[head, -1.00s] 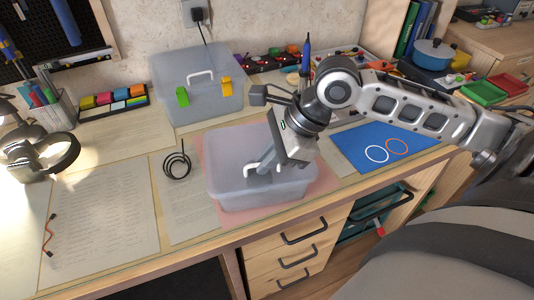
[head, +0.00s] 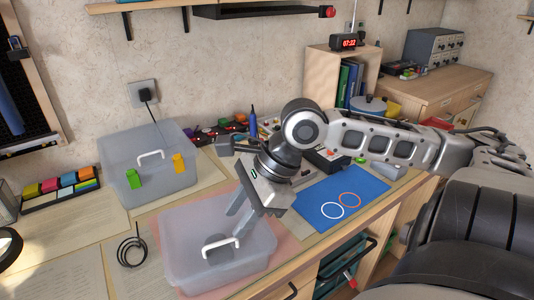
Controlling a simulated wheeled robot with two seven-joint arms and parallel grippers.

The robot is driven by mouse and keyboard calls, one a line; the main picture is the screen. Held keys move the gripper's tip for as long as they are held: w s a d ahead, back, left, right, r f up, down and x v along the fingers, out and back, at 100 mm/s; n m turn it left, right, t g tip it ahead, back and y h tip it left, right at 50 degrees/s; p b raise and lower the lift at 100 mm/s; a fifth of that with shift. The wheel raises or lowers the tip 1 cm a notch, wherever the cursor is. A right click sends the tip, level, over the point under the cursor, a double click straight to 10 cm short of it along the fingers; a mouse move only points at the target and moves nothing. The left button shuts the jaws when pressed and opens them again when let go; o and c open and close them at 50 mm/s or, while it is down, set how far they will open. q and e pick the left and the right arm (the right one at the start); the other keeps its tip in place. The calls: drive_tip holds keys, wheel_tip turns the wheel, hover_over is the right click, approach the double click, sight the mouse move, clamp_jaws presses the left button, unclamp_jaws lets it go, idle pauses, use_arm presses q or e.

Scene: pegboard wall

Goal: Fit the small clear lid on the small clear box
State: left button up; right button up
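The small clear box (head: 215,273) stands on a pink mat at the front of the desk. The small clear lid (head: 190,225), with a white handle (head: 221,246), lies over its top; whether its rim is fully seated I cannot tell. My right gripper (head: 240,213) is over the lid, its two fingers spread apart and pointing down toward the handle. The handle shows in front of the fingertips and looks free of them. My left gripper is not in view.
Another clear box (head: 125,165) with green and yellow latches and a white handle stands behind. A blue mat (head: 360,185) with two rings lies at right. A black cable coil (head: 131,252) lies at left. A clock stands on a shelf (head: 318,70) at the back.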

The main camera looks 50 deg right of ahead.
use_arm(q)
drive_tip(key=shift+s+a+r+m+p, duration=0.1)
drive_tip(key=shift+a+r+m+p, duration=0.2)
drive_tip(key=shift+p, duration=0.8)
use_arm(e)
drive_tip(key=v, duration=0.9)
drive_tip(key=shift+r, duration=0.25)
drive_tip(key=shift+s+d, duration=0.1)
drive_tip(key=shift+s, duration=0.1)
